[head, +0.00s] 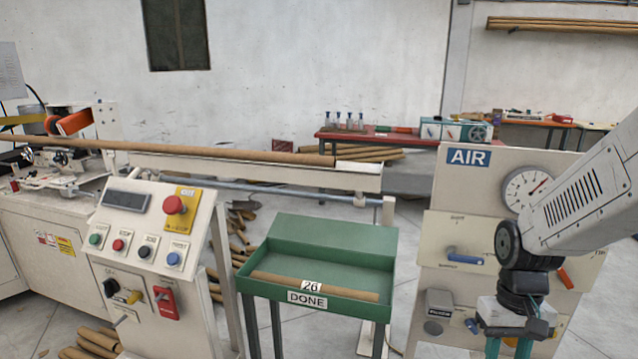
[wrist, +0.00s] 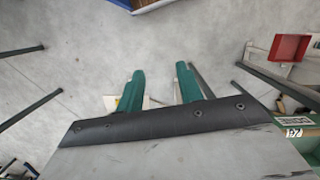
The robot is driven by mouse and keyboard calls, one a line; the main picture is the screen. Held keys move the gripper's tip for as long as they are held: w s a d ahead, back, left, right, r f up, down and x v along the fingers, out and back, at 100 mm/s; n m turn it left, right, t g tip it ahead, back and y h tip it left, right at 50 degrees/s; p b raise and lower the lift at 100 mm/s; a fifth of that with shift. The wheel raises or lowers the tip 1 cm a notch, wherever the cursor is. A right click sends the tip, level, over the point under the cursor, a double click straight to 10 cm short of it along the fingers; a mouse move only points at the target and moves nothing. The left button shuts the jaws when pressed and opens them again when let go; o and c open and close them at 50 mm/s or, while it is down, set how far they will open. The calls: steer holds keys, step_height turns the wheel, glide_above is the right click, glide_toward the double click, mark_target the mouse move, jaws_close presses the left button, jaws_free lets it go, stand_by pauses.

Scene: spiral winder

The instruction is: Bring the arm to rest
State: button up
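My gripper (head: 508,345) hangs low at the right of the head view, in front of the air panel (head: 440,238), its fingers pointing down and cut off by the bottom edge. In the wrist view my gripper (wrist: 158,82) shows two green fingers spread apart with bare floor between and beyond them. It is open and holds nothing. My arm comes in from the right edge and covers part of the panel and its gauge (head: 522,186).
A green tray stand (head: 338,240) marked DONE holds a brown tube (head: 315,286) left of my gripper. A control console (head: 150,215) stands further left, with a long tube (head: 200,150) on the rail behind. A red tray (wrist: 289,47) shows in the wrist view.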

steer(key=s+a+r+n+t, duration=0.1)
steer(key=s+a+r+t, duration=0.2)
steer(key=s+r, duration=1)
steer(key=shift+a+r+t, duration=0.3)
steer(key=shift+a+r, duration=0.8)
steer(key=shift+a, duration=0.1)
